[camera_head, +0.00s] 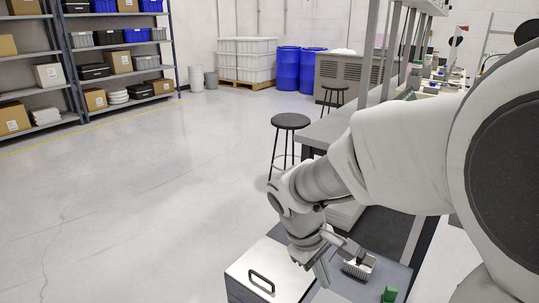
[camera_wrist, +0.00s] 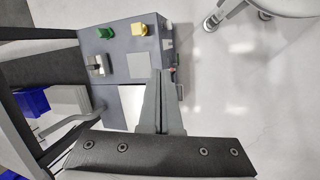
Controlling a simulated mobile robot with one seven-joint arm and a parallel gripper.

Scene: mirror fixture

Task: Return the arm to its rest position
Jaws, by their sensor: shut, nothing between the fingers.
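My gripper (camera_head: 324,274) hangs at the end of my bent arm, pointing down over the front of a grey work surface (camera_head: 400,272). In the wrist view its fingers (camera_wrist: 162,78) lie together with nothing between them. A green piece (camera_head: 389,294) stands at the lower edge of the head view and shows in the wrist view (camera_wrist: 105,32), beside a yellow piece (camera_wrist: 138,29). A white panel with a black handle (camera_head: 262,284) is left of the gripper.
A bench (camera_head: 335,122) with upright posts runs behind my arm, with a black-topped stool (camera_head: 290,121) next to it. Open floor (camera_head: 130,190) lies to the left. Shelves with boxes (camera_head: 95,65) and blue barrels (camera_head: 288,68) stand far back. Chair-like legs (camera_wrist: 215,20) show in the wrist view.

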